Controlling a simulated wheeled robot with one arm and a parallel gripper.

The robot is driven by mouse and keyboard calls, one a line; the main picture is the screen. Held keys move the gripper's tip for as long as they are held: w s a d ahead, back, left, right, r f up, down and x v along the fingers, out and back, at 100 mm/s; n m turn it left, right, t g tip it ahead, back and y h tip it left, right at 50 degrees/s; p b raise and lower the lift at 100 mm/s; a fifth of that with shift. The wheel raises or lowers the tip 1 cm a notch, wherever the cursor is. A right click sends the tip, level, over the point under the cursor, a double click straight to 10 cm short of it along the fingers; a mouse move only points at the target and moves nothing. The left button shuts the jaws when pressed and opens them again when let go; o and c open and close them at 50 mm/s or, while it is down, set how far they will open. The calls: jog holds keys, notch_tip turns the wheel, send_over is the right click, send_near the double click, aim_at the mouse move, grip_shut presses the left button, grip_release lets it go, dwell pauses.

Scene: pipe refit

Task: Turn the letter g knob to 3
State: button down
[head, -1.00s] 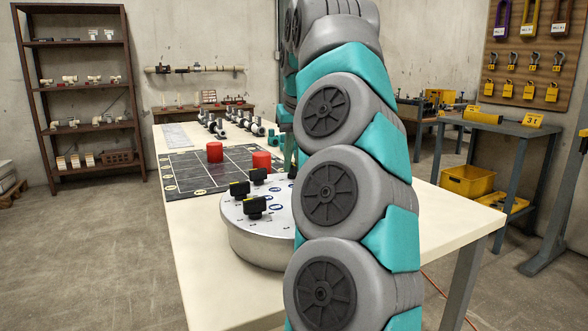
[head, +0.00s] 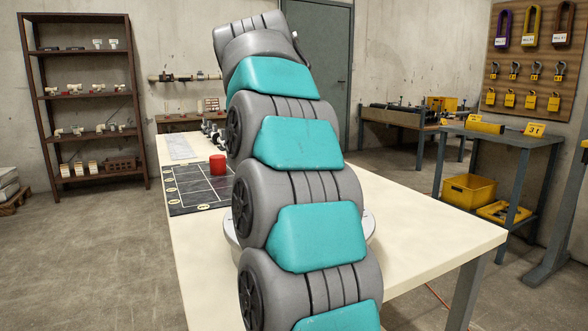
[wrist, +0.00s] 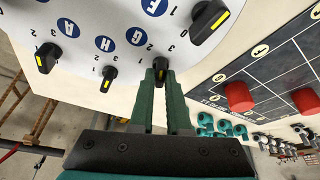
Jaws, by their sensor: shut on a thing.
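The letter G knob (wrist: 160,63) is black with a yellow mark, by the blue G disc (wrist: 137,37) on the round light panel (wrist: 125,12) in the wrist view. My gripper (wrist: 160,76) is shut on this knob, one green finger on each side.
Neighbouring black knobs stand close by: the H knob (wrist: 108,76) to the left and the F knob (wrist: 211,20) to the upper right. A dark gridded mat (head: 190,203) with a red cylinder (head: 217,165) lies on the pale table (head: 440,235), beyond the panel.

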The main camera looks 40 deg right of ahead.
jog(key=shift+w+r+m+g+p, duration=0.15)
jog(key=shift+m+g+p, duration=0.55)
jog(key=shift+m+p, duration=1)
jog(key=shift+m, duration=0.3)
jog(key=c, duration=0.9)
grip_release()
